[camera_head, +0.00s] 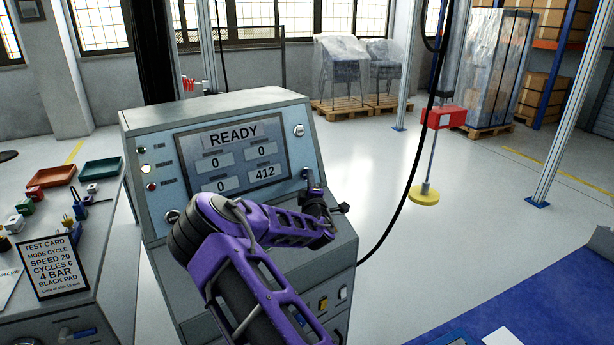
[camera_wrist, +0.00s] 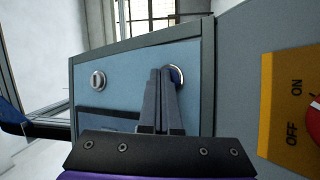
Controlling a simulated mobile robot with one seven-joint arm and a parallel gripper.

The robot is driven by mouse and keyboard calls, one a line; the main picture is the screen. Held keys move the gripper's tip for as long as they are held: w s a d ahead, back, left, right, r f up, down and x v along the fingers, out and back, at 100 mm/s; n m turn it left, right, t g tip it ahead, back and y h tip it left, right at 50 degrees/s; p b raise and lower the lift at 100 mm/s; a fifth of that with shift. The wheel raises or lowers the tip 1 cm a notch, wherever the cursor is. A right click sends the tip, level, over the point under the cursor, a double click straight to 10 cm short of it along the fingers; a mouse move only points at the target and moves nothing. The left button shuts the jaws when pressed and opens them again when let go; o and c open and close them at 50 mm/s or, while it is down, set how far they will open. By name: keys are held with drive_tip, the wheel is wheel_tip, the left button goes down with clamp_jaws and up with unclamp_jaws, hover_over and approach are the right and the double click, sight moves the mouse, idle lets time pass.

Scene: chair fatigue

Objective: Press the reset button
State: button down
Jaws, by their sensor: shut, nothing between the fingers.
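The grey control console (camera_head: 135,125) has a sloped blue panel with a display (camera_head: 233,158) reading READY, two zeros above, and 0 and 412 below. My gripper (camera_head: 312,178) is shut and empty at the panel's lower right. In the wrist view its fingertips (camera_wrist: 161,72) overlap the button's edge; contact cannot be told.
A round metal fitting (camera_wrist: 97,80) sits on the panel. An orange ON/OFF plate (camera_wrist: 281,105) with a red knob (camera_wrist: 315,115) is beside it. A bench at left holds a test card (camera_head: 52,265) and trays (camera_head: 100,171). A black cable hangs right of the console.

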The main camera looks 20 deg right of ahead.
drive_tip(key=shift+s, duration=0.15)
drive_tip(key=shift+s+d+r, duration=0.1)
drive_tip(key=shift+s+r, duration=0.1)
drive_tip(key=shift+s, duration=0.4)
drive_tip(key=s, duration=0.1)
drive_tip(key=s+r, duration=0.1)
drive_tip(key=s, duration=0.1)
drive_tip(key=s+d, duration=0.1)
drive_tip(key=shift+s+d+r+p, duration=0.1)
drive_tip(key=shift+s+r+p, duration=0.05)
drive_tip(key=shift+s+p, duration=0.2)
idle(0.6)
